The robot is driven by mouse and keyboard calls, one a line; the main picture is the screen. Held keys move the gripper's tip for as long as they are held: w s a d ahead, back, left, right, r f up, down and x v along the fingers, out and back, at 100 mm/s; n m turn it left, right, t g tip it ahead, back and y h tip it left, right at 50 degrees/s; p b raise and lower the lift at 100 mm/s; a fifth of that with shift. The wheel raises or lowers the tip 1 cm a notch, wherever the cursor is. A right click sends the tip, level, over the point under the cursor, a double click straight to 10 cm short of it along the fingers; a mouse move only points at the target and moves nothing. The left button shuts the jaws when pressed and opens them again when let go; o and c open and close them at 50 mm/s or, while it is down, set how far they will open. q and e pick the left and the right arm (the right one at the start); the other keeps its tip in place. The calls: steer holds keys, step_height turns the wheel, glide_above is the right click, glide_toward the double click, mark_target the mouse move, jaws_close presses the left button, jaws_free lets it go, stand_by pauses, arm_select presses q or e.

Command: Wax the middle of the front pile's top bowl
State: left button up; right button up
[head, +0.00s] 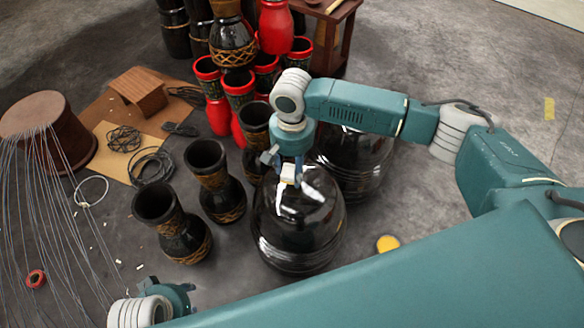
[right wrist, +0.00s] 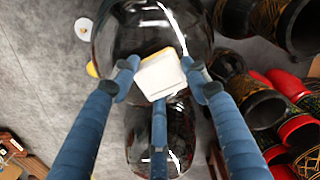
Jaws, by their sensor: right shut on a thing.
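The front pile (head: 297,250) is a stack of glossy black bowls standing upside down on the floor. Its top bowl (head: 318,200) is a rounded, shiny dome, which also shows in the right wrist view (right wrist: 120,38). My right gripper (head: 291,175) is over the far side of this dome, fingers pointing down. In the right wrist view it is shut on a white block (right wrist: 160,75), with the dome behind it. I cannot tell whether the block touches the bowl. My left gripper (head: 172,293) is low at the bottom left, empty-looking and partly hidden; its jaw opening is unclear.
A second glossy pile (head: 362,165) stands just behind the front one. Dark goblet drums (head: 178,235) stand close on the left, with red drums (head: 277,28) behind. A yellow disc (head: 387,243) lies to the right. Strings hang from a brown round stand (head: 35,112).

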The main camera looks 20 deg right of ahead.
arm_select(q)
steer(key=b+v, duration=0.1)
steer(key=v, duration=0.6)
steer(key=shift+w+r+b, duration=0.2)
steer(key=shift+w+b, duration=0.15)
arm_select(e)
steer(key=shift+f, duration=0.7)
arm_select(q)
steer(key=shift+a, duration=0.15)
arm_select(e)
steer(key=shift+f, duration=1.05)
